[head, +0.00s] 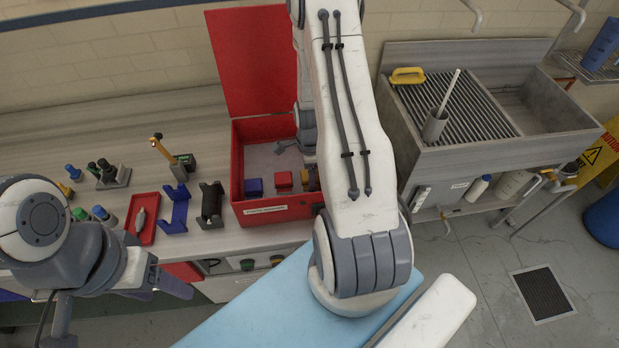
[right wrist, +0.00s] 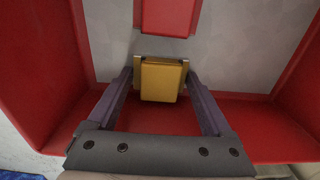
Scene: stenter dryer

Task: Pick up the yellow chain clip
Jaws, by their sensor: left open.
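The yellow chain clip (right wrist: 160,80) is in the right wrist view, low in the red box near its wall. My right gripper (right wrist: 160,76) has one finger on each side of it, close to its edges. I cannot tell whether the fingers press on it. In the head view the clip (head: 313,179) shows only as a small yellow-brown patch beside my right arm, which hides most of it and the right gripper. My left gripper (head: 158,284) is open and empty at the lower left, over the front of the bench.
The open red box (head: 279,211) also holds a blue block (head: 253,187) and a red block (head: 283,181). Left of it stand a dark holder (head: 211,205), a blue holder (head: 174,210) and a red tray (head: 133,225). A sink (head: 540,107) stands at the right.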

